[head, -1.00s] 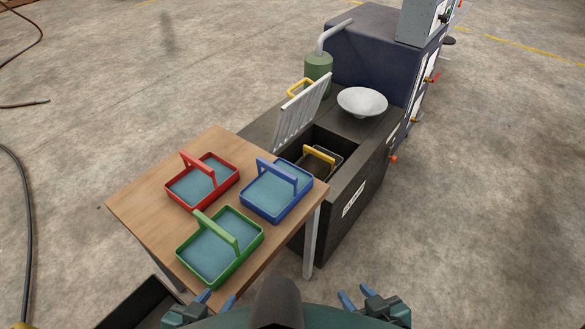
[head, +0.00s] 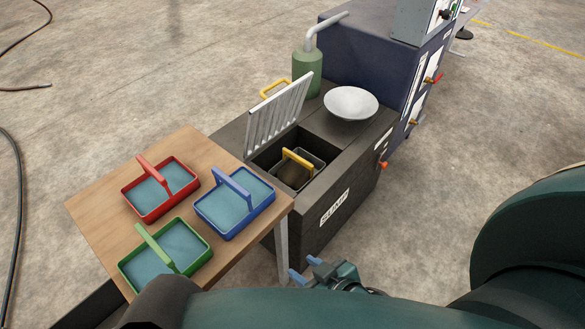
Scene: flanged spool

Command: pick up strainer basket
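The strainer basket (head: 314,174) is a dark basket with an upright yellow handle (head: 297,158). It sits inside the open well of the dark box labelled SUMP (head: 352,178), below the rim. My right gripper (head: 305,268) has blue fingertips set apart with nothing between them. In the picture it is below the basket, in front of the sump box, and not touching the basket. My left gripper is not in view.
A slatted grate (head: 279,112) stands raised at the well's back left. A white bowl (head: 351,102) and green canister (head: 307,72) are on the sump's far part. A wooden table (head: 92,203) with red, blue and green trays stands left.

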